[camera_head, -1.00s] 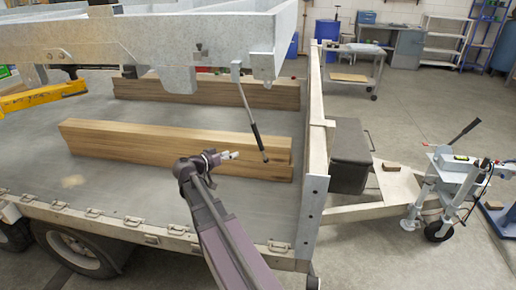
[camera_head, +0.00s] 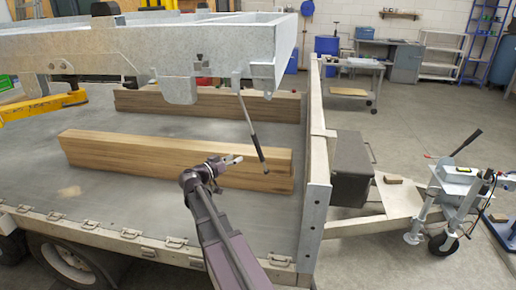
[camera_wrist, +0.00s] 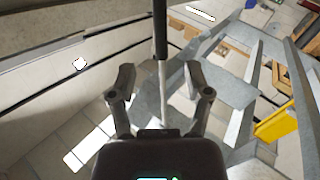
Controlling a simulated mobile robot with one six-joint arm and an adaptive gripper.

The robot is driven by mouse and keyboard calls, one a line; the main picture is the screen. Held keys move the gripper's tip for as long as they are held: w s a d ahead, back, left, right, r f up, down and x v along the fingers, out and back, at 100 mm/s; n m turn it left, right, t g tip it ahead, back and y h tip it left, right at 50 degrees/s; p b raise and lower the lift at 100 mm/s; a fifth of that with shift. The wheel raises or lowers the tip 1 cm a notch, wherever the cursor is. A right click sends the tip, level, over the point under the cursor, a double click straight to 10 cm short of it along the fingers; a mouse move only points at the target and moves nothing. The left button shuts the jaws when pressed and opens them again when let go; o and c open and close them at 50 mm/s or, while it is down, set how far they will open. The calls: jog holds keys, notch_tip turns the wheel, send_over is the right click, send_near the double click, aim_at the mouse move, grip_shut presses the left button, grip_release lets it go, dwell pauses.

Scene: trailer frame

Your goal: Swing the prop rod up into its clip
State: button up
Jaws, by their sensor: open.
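The prop rod (camera_head: 250,125) hangs from the underside of the raised galvanised frame (camera_head: 130,50), tilted, with a dark sleeve on its lower part and its free end low over the bed. My gripper (camera_head: 236,160) is open and empty, left of the rod's lower end in the head view. In the wrist view the rod (camera_wrist: 160,35) runs between the two open fingers of my gripper (camera_wrist: 160,85), touching neither; its depth is hard to judge. A small dark fitting (camera_head: 200,58) on the frame's side may be the clip, but I cannot tell.
Timber beams (camera_head: 165,160) lie on the trailer bed (camera_head: 110,205) behind my gripper. A corner post (camera_head: 316,185) stands to the right. A dark box (camera_head: 350,170) and a jockey-wheel stand (camera_head: 450,200) are beyond it. A yellow part (camera_head: 40,107) is at left.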

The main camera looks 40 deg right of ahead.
aim_at(258, 147)
jog(key=d, duration=0.8)
jog(key=w+d, duration=0.1)
jog(key=d, duration=0.3)
jog(key=shift+w+d, duration=0.1)
jog(key=shift+d, duration=0.2)
grip_shut()
